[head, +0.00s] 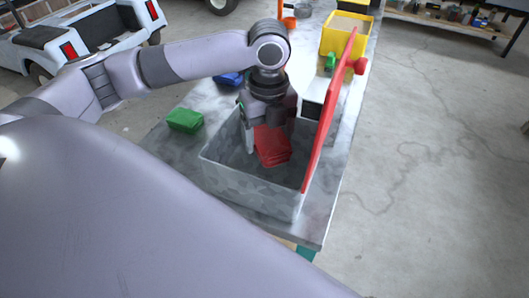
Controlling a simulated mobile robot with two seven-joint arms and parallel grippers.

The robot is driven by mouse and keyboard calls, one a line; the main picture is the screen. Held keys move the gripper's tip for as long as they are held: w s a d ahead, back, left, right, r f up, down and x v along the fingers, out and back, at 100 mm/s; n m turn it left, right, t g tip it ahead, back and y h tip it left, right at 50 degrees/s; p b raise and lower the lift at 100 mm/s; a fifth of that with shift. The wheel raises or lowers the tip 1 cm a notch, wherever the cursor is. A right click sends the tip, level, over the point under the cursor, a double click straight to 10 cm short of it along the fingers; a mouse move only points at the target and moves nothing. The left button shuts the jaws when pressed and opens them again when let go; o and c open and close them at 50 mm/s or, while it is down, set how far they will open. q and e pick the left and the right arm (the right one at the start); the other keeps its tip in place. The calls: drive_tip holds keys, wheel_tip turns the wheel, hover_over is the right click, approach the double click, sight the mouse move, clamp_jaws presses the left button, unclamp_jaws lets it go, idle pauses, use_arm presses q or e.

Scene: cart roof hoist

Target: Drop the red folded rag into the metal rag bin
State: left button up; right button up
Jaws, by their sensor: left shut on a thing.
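The red folded rag (272,147) is held by my left gripper (262,126), which points down into the metal rag bin (249,181). The rag shows inside the bin's opening, below the rim in the picture. I cannot tell whether it touches the bin floor. The fingers are partly hidden by the gripper body and the rag. My right gripper is not in view.
A green folded rag (185,120) lies on the metal table (322,228) left of the bin, and a blue one (229,79) lies behind my forearm. A yellow box (346,34) stands at the back. A white cart (84,42) is far left. The floor at right is clear.

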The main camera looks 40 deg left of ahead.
use_arm(q)
drive_tip(key=o, duration=1)
drive_tip(key=shift+r, duration=3.6)
